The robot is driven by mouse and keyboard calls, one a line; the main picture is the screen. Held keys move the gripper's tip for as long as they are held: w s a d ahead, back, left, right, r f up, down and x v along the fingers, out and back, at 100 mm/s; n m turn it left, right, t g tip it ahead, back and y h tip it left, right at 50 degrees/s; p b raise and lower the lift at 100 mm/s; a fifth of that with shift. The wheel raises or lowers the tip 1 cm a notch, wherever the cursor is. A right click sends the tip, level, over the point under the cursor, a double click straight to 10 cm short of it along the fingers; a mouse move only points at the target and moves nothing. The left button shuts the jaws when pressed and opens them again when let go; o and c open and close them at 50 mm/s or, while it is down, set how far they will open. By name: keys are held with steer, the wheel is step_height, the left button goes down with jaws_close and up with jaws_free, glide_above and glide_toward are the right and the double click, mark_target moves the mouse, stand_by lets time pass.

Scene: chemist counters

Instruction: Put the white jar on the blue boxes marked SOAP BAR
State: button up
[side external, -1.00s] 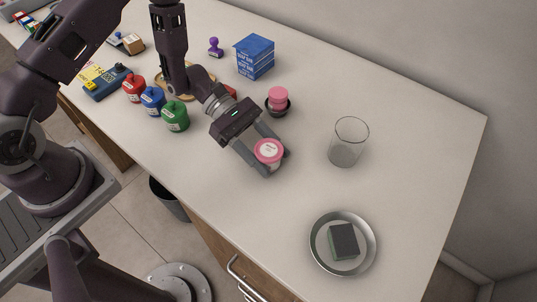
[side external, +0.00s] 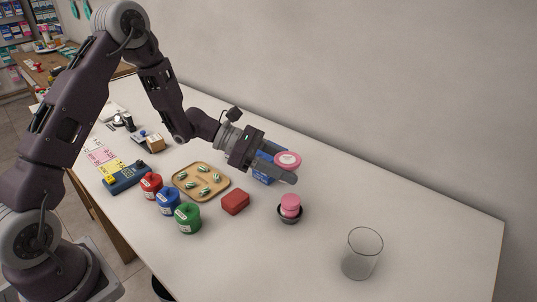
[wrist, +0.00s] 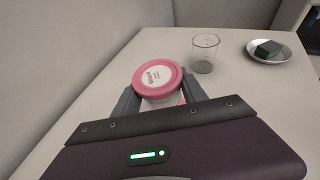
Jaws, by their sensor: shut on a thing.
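The white jar with a pink lid (side external: 287,159) is held between the fingers of my gripper (side external: 282,166). In the wrist view the jar (wrist: 157,82) sits upright-looking between the two fingertips, lid toward the camera. The blue SOAP BAR boxes (side external: 263,179) are mostly hidden behind and below my gripper in the side view; only blue parts show. The jar appears over or close beside them. I cannot tell whether it touches them. The boxes are not visible in the wrist view.
A dark bowl with pink items (side external: 290,207) stands in front of the boxes. A red block (side external: 235,202), a wooden tray (side external: 181,187), and red, blue and green jars (side external: 187,218) lie left. A glass beaker (side external: 362,254) stands right. The wall is behind.

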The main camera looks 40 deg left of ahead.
steer(key=w+a+r+n+t+y, duration=0.2)
steer(key=w+a+r+n+t, duration=0.1)
steer(key=w+a, duration=0.3)
steer(key=w+a+r+n+t+y, duration=0.2)
steer(key=w+a+r+n+y, duration=0.1)
steer(key=a, duration=0.5)
steer(key=f, duration=0.9)
steer(key=shift+w+f, duration=0.2)
steer(key=shift+f, duration=0.2)
steer(key=shift+f, duration=0.1)
steer(key=o, duration=1.4)
steer(key=shift+o, duration=0.2)
